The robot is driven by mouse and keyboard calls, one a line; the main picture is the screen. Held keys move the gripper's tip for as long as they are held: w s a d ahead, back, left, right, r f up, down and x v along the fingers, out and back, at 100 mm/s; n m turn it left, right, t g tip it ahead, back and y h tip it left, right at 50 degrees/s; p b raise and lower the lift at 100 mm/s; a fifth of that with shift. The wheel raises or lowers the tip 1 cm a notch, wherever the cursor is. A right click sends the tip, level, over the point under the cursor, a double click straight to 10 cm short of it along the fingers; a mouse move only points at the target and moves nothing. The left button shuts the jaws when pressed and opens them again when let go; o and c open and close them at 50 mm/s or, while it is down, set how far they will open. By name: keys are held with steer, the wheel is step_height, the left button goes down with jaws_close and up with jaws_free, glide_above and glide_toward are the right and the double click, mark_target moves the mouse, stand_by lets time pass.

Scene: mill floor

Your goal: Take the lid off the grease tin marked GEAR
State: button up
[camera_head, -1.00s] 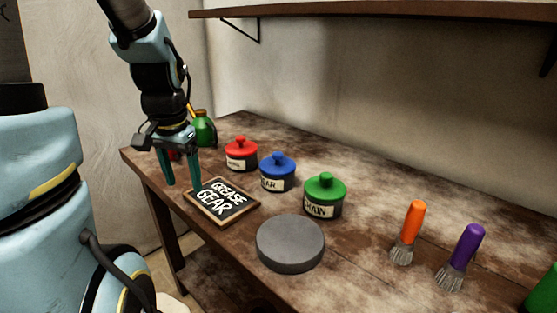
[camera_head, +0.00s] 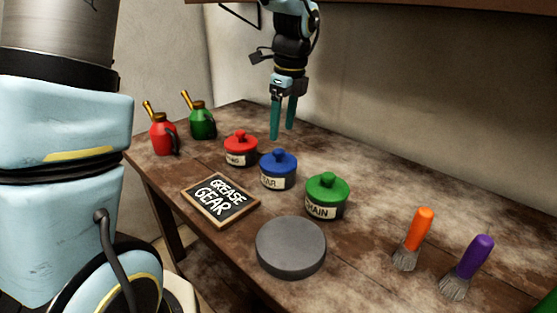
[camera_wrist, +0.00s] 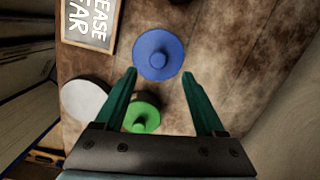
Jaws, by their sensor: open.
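The blue tin (camera_head: 278,174) has a blue lid with a round knob. Its label is partly cut off and reads "AR", fitting GEAR. It stands between the red tin (camera_head: 240,152) and the green tin (camera_head: 326,200), whose label ends in "HAIN". My gripper (camera_head: 282,132) is open and empty, pointing down above the bench near the blue tin. In the wrist view the blue lid (camera_wrist: 158,52) lies just beyond the gap between my fingertips (camera_wrist: 159,74). The green lid (camera_wrist: 142,114) shows between the fingers, lower down. All three lids are on.
A chalkboard sign (camera_head: 220,199) reading "GREASE GEAR" lies in front of the tins. A grey round disc (camera_head: 290,248) lies near the front edge. Red (camera_head: 164,136) and green oil cans (camera_head: 201,122) stand left, two brushes (camera_head: 413,240) right. A shelf hangs above.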

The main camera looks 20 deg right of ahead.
mark_target(278, 150)
steer(key=shift+w+a+f+p, duration=0.1)
steer(key=shift+f+p, duration=0.15)
steer(key=shift+f, duration=0.75)
steer(key=shift+a+f+p, duration=0.15)
steer(key=shift+f+p, duration=0.1)
steer(key=shift+f, duration=0.8)
steer(key=shift+w+a+f+p, duration=0.1)
steer(key=shift+f+p, duration=0.15)
steer(key=shift+f, duration=0.75)
steer(key=shift+c, duration=0.4)
jaws_close()
